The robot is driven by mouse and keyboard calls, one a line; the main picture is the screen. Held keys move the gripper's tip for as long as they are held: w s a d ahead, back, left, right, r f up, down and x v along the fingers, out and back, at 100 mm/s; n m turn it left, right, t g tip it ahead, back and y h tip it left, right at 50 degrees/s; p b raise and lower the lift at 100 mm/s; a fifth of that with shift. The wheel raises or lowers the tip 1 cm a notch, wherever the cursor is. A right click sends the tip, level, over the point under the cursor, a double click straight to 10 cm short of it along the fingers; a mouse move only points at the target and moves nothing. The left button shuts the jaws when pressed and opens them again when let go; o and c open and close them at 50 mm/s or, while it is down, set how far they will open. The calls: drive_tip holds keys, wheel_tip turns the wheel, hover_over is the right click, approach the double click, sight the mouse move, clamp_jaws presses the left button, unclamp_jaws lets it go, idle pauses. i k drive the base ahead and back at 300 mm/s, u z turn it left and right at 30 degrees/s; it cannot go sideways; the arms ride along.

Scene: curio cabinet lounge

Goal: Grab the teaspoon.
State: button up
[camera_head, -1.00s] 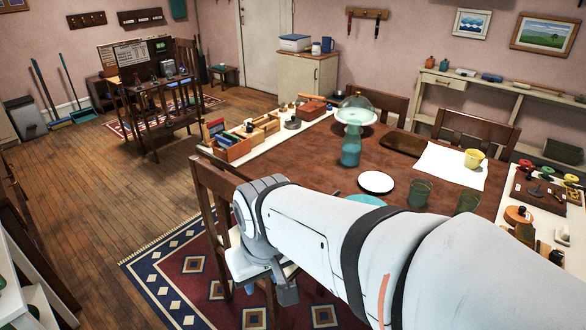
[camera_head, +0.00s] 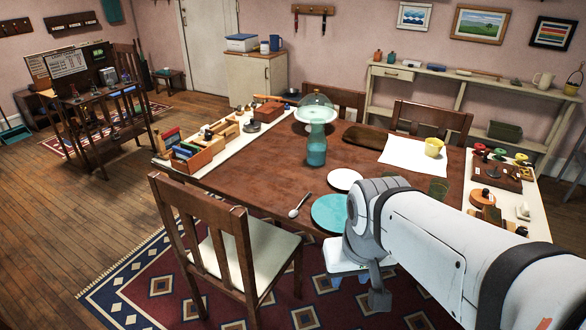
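The teaspoon (camera_head: 299,205) is small and silvery. It lies on the near part of the brown wooden table (camera_head: 262,178), just left of a turquoise plate (camera_head: 330,212). My gripper (camera_head: 378,294) hangs at the end of my arm, low in front of the table's near edge and to the right of the teaspoon. It is clearly apart from the teaspoon. Its fingers are small and partly hidden, so I cannot tell whether they are open.
A wooden chair (camera_head: 262,255) stands at the near left table edge. Near the teaspoon are a white plate (camera_head: 345,179) and a teal bottle (camera_head: 316,148). Open floor lies left.

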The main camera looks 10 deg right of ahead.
sight(293, 214)
drive_tip(key=u, duration=0.05)
drive_tip(key=i, duration=1)
drive_tip(key=z, duration=0.05)
